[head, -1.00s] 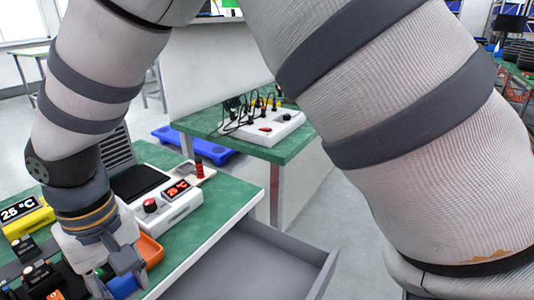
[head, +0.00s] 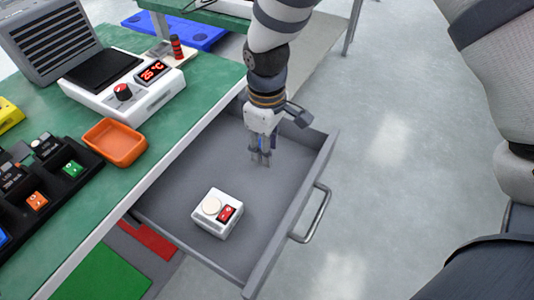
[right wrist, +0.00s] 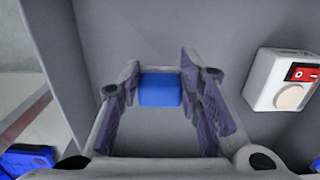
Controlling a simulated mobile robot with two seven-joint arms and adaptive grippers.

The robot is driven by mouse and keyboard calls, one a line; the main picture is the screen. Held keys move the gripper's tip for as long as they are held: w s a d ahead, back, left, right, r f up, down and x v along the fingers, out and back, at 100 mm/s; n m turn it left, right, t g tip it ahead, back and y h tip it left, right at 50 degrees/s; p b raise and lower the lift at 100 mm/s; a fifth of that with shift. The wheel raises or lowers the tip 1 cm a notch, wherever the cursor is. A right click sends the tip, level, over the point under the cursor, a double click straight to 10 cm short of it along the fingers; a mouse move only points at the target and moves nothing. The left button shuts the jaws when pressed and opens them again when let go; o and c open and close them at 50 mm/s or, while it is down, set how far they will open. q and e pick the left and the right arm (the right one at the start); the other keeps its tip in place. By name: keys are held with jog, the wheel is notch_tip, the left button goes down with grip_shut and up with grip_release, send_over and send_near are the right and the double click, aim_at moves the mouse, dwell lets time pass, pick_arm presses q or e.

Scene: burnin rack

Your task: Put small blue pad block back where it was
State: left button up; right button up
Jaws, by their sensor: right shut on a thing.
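My right gripper (head: 261,158) points down inside the open grey drawer (head: 185,185), toward its far end. In the right wrist view its two fingers (right wrist: 160,100) are closed on the small blue pad block (right wrist: 160,90), which sits between the fingertips. The grey drawer surface (right wrist: 225,40) is behind it; I cannot tell whether the block touches the drawer floor. In the head view the block is mostly hidden by the fingers. My left gripper is not in view.
A white box with a red switch (head: 227,214) lies in the drawer, apart from the gripper. On the green bench (head: 205,70) stand an orange tray (head: 114,142), a black rack (head: 82,165) with small modules, and a white 25 °C unit (head: 125,92). Drawer floor around the gripper is free.

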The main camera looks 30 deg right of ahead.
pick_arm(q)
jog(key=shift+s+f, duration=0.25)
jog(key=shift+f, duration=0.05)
pick_arm(e)
jog(key=shift+f, duration=1.6)
jog(key=shift+f, duration=0.15)
jog(key=o, duration=1.1)
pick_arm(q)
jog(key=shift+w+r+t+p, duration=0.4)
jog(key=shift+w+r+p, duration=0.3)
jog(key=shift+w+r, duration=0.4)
pick_arm(e)
notch_tip(320, 180, up, 12)
jog(key=shift+r, duration=0.2)
